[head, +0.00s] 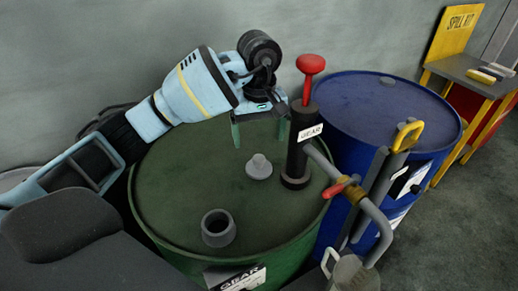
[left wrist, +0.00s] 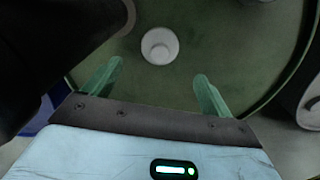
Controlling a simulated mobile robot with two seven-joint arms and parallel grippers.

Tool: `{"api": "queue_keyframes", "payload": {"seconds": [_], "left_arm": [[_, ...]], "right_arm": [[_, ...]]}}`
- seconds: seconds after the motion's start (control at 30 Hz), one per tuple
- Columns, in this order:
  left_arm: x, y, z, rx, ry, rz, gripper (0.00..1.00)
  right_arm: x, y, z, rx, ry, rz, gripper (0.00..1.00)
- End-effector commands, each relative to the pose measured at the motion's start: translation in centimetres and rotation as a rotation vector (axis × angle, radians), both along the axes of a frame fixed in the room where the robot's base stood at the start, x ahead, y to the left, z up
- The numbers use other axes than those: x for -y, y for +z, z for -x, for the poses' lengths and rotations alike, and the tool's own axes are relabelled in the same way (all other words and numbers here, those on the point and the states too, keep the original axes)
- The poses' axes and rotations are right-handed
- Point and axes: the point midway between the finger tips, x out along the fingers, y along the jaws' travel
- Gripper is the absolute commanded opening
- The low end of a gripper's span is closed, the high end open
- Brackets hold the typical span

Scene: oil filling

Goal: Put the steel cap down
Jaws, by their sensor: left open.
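The steel cap (head: 259,167), a small grey stepped cap with a knob, rests upright on the green drum's top (head: 175,185). It stands between the hand pump and the drum's open grey neck (head: 218,229). My left gripper (head: 260,143) is open and empty, its green fingers pointing down just above and behind the cap. In the left wrist view the cap (left wrist: 160,46) lies beyond the spread fingertips (left wrist: 159,72), apart from both. My right gripper is not in view.
A black hand pump (head: 298,150) with a red knob stands close right of the cap. Its pipe and red-handled valve (head: 340,187) reach over the drum's right edge. A blue drum (head: 375,105) stands behind right; a spill-kit stand (head: 460,65) is farther off. The drum's left top is clear.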

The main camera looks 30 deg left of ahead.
Motion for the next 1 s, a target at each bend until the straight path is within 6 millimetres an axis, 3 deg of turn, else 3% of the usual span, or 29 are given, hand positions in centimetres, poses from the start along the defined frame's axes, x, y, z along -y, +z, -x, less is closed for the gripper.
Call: {"api": "queue_keyframes", "payload": {"seconds": [0.1, 0.3, 1.0], "left_arm": [[0.0, 1.8, 0.0, 0.002, 0.0, -0.002, 0.84], [0.0, 2.9, 0.0, 0.0, 0.001, 0.0, 0.84], [0.0, 2.9, 0.0, -0.001, 0.001, -0.001, 0.84]], "right_arm": [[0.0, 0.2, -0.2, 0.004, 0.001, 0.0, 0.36], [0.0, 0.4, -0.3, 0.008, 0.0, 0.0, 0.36], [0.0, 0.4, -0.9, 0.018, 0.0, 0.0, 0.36]]}}
